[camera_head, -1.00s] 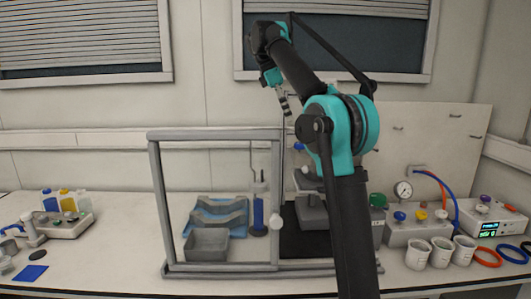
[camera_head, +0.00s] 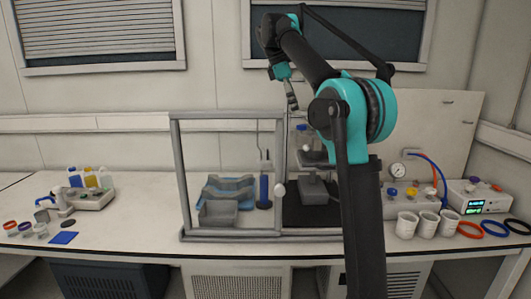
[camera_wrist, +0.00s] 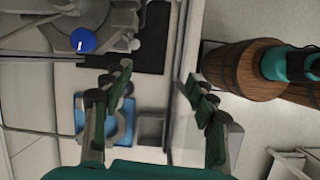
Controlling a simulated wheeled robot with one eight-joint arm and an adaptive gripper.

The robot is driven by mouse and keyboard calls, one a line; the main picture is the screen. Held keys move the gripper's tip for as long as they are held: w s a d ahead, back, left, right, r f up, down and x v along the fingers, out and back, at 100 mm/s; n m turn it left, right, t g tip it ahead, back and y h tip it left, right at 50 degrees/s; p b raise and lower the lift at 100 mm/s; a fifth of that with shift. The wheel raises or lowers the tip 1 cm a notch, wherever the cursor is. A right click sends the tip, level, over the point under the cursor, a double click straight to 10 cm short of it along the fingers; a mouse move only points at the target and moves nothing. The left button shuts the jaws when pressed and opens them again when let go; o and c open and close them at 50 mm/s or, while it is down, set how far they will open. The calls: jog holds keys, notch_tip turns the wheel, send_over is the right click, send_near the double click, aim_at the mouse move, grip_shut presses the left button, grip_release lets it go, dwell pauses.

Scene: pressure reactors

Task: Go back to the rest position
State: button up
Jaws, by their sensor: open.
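My gripper (camera_head: 292,99) hangs from my raised, folded arm, high above the bench and in front of the wall. In the wrist view my gripper (camera_wrist: 160,92) shows its two dark fingers spread wide apart, with nothing between them. Below it in that view are the grey frame edge and the bench, well away from the fingertips. The gripper touches nothing that I can see. My arm hides part of the bench's right half in the head view.
A grey frame (camera_head: 182,180) on the bench (camera_head: 130,240) surrounds a blue rack (camera_head: 226,187), a grey bin (camera_head: 217,213) and a blue cylinder (camera_head: 264,190). White cups (camera_head: 407,225) and a gauge (camera_head: 397,170) stand at right. Bottles (camera_head: 90,177) stand at left. The air around the gripper is clear.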

jog(key=s+d+f+m+t+y, duration=0.15)
jog(key=f+m, duration=0.25)
jog(key=f, duration=0.5)
jog(key=s+d+f+m+t+y, duration=0.1)
jog(key=s+d+f+m, duration=0.2)
jog(key=f, duration=0.6)
jog(key=s+d+f+m+t+y, duration=0.1)
jog(key=s+d+f+m+t, duration=0.2)
jog(key=f, duration=0.6)
jog(key=s+f+m, duration=0.3)
jog(key=s+f, duration=0.6)
jog(key=s, duration=0.3)
jog(key=s+d+f+m+g, duration=0.1)
jog(key=s+f+m, duration=0.2)
jog(key=s+f, duration=0.7)
jog(key=s, duration=0.2)
jog(key=shift+s+d+m+y, duration=0.25)
jog(key=shift+s+m+y, duration=0.05)
jog(key=shift+m+y, duration=0.1)
jog(key=shift+r+g, duration=0.1)
jog(key=shift+g, duration=0.15)
